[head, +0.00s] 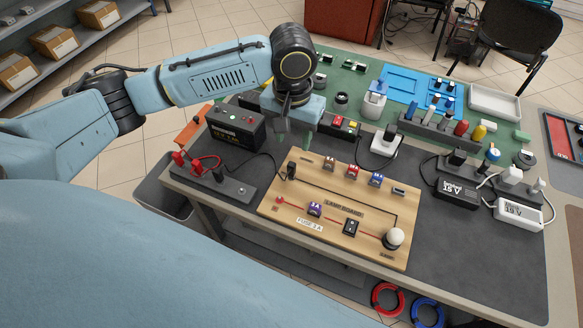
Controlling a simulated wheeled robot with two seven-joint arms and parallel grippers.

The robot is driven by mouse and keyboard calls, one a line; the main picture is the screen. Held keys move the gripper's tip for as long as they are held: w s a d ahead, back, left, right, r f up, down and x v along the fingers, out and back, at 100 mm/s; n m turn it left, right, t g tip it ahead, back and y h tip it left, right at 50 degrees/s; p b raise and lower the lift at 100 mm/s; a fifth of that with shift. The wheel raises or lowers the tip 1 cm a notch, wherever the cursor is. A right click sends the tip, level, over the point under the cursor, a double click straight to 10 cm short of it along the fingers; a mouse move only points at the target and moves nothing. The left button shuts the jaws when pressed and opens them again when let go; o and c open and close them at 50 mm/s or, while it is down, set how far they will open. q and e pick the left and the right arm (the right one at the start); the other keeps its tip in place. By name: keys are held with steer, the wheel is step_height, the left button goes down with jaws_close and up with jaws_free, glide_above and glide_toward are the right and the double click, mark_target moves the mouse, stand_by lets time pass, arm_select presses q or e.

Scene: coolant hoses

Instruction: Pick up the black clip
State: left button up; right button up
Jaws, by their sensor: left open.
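A small black piece (291,171) that looks like the black clip stands at the upper left of the wooden lamp board (330,251). A thin dark lead runs towards it from the left. It is too small to tell whether it grips a terminal. My left gripper (294,132) is open and empty, pointing down just beyond the board's back left corner. It is above and apart from the black piece. My right gripper is not in view.
A black battery box (237,129) and a grey strip (232,189) with red clips lie left of the board. A white lamp bulb (394,237) stands at its lower right. Black and white adapters crowd the right. Dark mat is bare at the front right.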

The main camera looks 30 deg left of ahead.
mark_target(291, 164)
arm_select(q)
steer(key=f, duration=0.4)
steer(key=f+b, duration=0.1)
steer(key=f, duration=0.3)
steer(key=shift+w+a+f, duration=0.1)
steer(key=shift+a+f, duration=0.05)
steer(key=shift+a, duration=0.05)
step_height(291, 164, down, 5)
steer(key=shift+w+a+r+b, duration=0.1)
steer(key=shift+w+b, duration=0.05)
steer(key=shift+b, duration=0.6)
jaws_close()
